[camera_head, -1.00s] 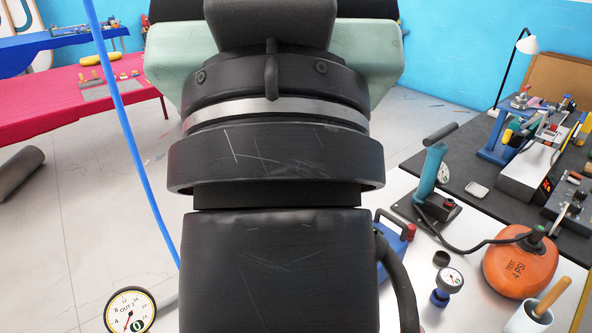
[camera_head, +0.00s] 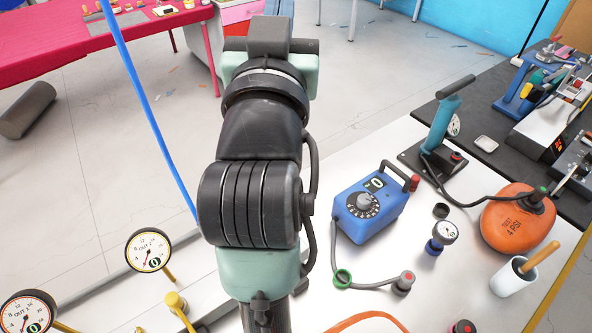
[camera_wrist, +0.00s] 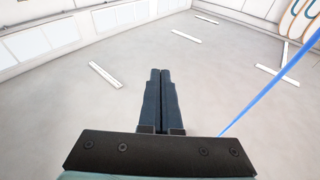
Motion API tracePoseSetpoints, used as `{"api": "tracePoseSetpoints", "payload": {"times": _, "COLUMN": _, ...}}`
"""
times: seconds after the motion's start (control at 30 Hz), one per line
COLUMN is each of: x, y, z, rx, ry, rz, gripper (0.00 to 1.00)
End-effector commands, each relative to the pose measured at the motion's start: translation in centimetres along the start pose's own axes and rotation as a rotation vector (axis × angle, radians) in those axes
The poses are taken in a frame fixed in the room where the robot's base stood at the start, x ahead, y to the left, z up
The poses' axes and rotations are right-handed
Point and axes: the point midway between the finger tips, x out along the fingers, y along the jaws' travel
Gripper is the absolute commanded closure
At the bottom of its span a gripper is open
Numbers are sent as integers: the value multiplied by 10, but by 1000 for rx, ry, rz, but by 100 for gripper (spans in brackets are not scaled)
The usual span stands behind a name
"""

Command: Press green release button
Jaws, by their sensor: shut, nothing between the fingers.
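An orange ball (camera_head: 519,217) marked "TEST 4 PSI" lies on the right of the white table, with a small green button-like spot (camera_head: 543,190) on the black fitting at its top. A black hose runs from this fitting to the teal hand pump (camera_head: 443,125). A green ring (camera_head: 343,278) sits on another hose near the blue box. I cannot tell for sure which green part is the release button.
The blue box with a dial (camera_head: 370,204) stands right of my arm. A small gauge (camera_head: 444,233) and a white cup with a wooden handle (camera_head: 514,277) stand near the ball. Two OUT gauges (camera_head: 148,250) are at left. A blue hose (camera_head: 150,110) hangs left of my arm.

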Motion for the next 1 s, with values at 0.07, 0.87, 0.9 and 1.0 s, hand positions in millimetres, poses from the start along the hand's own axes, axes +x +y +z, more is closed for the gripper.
{"api": "tracePoseSetpoints", "payload": {"times": 0.07, "x": 14, "y": -9, "z": 50, "rx": -22, "ry": -178, "rz": 18, "gripper": 100}}
{"api": "tracePoseSetpoints", "payload": {"times": 0.87, "x": -185, "y": 24, "z": 366, "rx": -532, "ry": -1202, "rz": 275, "gripper": 100}}
{"api": "tracePoseSetpoints", "payload": {"times": 0.9, "x": -186, "y": 24, "z": 367, "rx": -535, "ry": -1204, "rz": 276, "gripper": 100}}
{"api": "tracePoseSetpoints", "payload": {"times": 1.0, "x": -187, "y": 24, "z": 367, "rx": -535, "ry": -1204, "rz": 277, "gripper": 100}}
